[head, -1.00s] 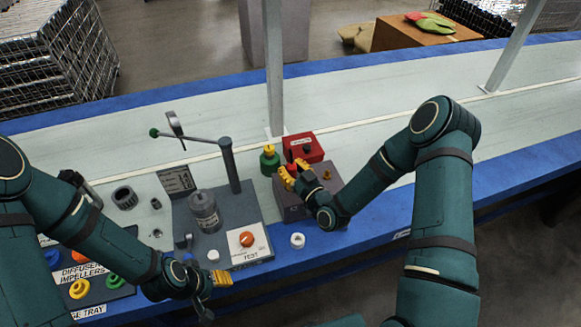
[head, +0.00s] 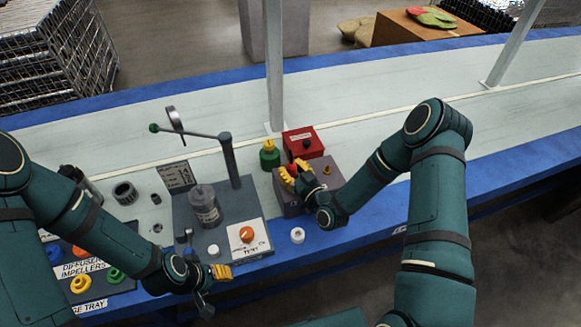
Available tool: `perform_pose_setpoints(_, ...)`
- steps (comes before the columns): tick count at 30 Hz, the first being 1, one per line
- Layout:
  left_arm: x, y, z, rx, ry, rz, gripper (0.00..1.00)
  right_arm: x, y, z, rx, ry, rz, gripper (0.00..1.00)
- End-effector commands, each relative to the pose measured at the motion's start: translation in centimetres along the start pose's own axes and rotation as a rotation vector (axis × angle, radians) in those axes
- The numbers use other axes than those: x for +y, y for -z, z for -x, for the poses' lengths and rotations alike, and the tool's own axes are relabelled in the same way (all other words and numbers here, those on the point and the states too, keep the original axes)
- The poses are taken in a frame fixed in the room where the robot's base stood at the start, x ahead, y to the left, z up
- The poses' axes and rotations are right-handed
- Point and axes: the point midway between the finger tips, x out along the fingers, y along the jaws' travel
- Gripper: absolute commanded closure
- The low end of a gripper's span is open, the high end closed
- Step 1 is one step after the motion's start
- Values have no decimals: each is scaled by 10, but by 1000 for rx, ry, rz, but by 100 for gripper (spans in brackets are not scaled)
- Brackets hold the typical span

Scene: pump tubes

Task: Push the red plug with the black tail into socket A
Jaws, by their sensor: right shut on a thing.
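My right gripper (head: 289,176), with yellow fingertips, is shut on the red plug at the left part of a grey-purple box (head: 337,179). Only a small red patch of the plug (head: 295,169) shows between the fingers; its black tail cannot be made out for certain. The fingers hide the spot under the plug, so I cannot tell how deep it sits or whether that is socket A. A brass-coloured fitting (head: 328,170) shows on the box top, right of the gripper. My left gripper (head: 222,272) hangs at the bench's front edge, its opening unclear.
A red box (head: 303,142) and a green bottle with yellow top (head: 269,155) stand just behind. A grey test stand (head: 185,215) with a lever and an orange knob is to the left. A white ring (head: 297,235) lies in front. The bench to the right is clear behind my arm.

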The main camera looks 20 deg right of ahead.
Motion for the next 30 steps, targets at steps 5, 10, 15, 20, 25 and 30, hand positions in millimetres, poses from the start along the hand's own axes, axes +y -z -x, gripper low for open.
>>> perform_pose_setpoints(5,0,0,0,0,0,0,53,0,-5,0,-1,0,0,100)
perform_pose_setpoints(10,0,0,0,0,0,0,53,0,-7,0,-2,0,-1,100)
perform_pose_setpoints(15,0,0,0,0,0,0,53,0,-8,1,-4,0,-1,100)
perform_pose_setpoints(20,0,0,0,0,0,0,53,0,-9,1,-6,0,-1,49)
perform_pose_setpoints(25,0,0,0,0,0,0,53,0,-8,1,-3,0,-1,34)
perform_pose_setpoints(30,0,0,0,0,0,0,53,0,-7,1,-2,0,-1,34)
